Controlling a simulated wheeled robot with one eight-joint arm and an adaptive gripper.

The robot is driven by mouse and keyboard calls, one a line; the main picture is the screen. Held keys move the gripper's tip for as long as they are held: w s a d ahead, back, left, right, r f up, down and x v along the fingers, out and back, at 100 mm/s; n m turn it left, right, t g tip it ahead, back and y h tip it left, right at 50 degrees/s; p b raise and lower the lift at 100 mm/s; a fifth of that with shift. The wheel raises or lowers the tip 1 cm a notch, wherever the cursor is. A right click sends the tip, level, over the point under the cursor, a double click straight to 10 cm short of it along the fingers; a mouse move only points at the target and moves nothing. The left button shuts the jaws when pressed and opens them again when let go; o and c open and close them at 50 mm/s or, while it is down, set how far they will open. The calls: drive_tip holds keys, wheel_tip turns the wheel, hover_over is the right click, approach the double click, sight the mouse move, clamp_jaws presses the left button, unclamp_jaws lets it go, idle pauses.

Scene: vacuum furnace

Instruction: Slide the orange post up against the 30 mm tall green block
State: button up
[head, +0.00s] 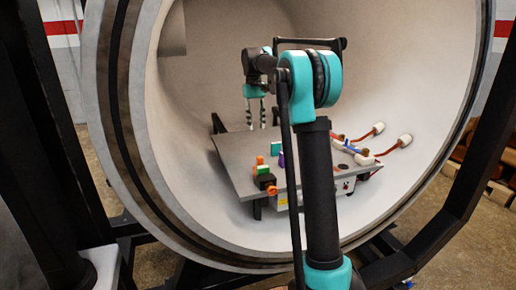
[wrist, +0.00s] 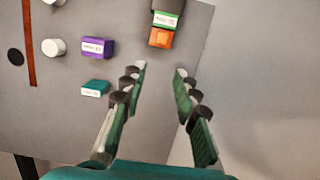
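The orange post (head: 260,159) stands at the left part of the grey plate; it shows as an orange square top in the wrist view (wrist: 160,38). A green block (head: 263,169) with a white label sits right beside it, and its label side shows in the wrist view (wrist: 165,19). The label is too small to read, and I cannot tell whether post and block touch. A teal block (wrist: 95,88) and a purple block (wrist: 97,47) stand apart from them.
A black piece (head: 265,181) with an orange knob (head: 271,190) is on the near side of the green block. White cylinders (wrist: 54,47), a black disc (wrist: 15,57) and a red strip (wrist: 29,40) are across the plate. The curved furnace wall (head: 200,90) surrounds the plate.

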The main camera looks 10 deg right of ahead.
sight(260, 157)
drive_tip(key=shift+o, duration=0.6)
drive_tip(key=shift+t, duration=0.8)
drive_tip(key=s, duration=0.1)
drive_tip(key=s+r, duration=0.2)
drive_tip(key=shift+s+d+r, duration=0.2)
drive_tip(key=shift+d, duration=0.1)
drive_tip(key=shift+t, duration=0.3)
drive_tip(key=f, duration=1.1)
drive_tip(key=s+f, duration=0.1)
drive_tip(key=f, duration=0.4)
drive_tip(key=shift+s+d+f, duration=0.1)
drive_tip(key=shift+f, duration=0.25)
clamp_jaws()
